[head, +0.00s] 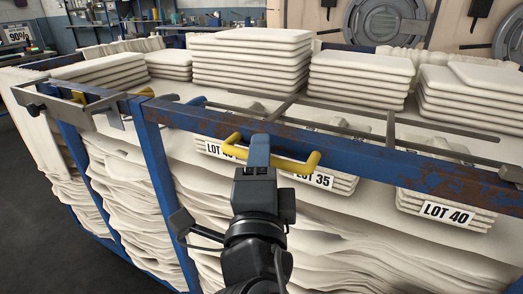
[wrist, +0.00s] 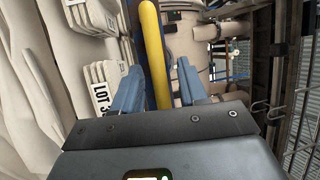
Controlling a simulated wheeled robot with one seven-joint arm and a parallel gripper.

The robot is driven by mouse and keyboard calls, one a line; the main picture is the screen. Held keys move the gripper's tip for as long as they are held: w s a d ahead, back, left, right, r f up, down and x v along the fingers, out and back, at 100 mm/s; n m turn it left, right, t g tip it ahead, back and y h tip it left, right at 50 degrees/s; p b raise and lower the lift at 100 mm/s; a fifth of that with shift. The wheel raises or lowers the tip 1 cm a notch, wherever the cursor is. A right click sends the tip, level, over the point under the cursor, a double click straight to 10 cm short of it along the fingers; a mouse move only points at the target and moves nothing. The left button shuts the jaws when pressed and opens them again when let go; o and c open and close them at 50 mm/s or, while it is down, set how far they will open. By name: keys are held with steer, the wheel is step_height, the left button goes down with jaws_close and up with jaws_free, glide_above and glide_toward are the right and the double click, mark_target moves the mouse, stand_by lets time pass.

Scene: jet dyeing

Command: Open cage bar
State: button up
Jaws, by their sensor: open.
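The blue, rust-marked cage bar (head: 205,119) runs across the cage front in the head view, from the left corner post toward the right edge. A yellow handle (head: 304,167) sits on its front side. My gripper (head: 258,146) is at the handle, with its blue fingers over the handle's middle. In the wrist view my gripper (wrist: 158,88) is open, and the yellow handle (wrist: 152,45) runs between its two fingers. Gaps show on both sides of the handle. My gripper hides part of the handle and bar in the head view.
The blue cage holds stacked cream fabric (head: 250,55) and hanging folds below. Lot labels (head: 447,212) hang at the front. Dark metal rods (head: 390,128) lie behind the bar. A grey latch bracket (head: 60,108) is at the left corner. Dark floor (head: 40,250) is clear at lower left.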

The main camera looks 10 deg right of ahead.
steer(key=shift+w+d, duration=0.1)
steer(key=shift+w, duration=0.25)
steer(key=shift+c, duration=0.4)
jaws_close()
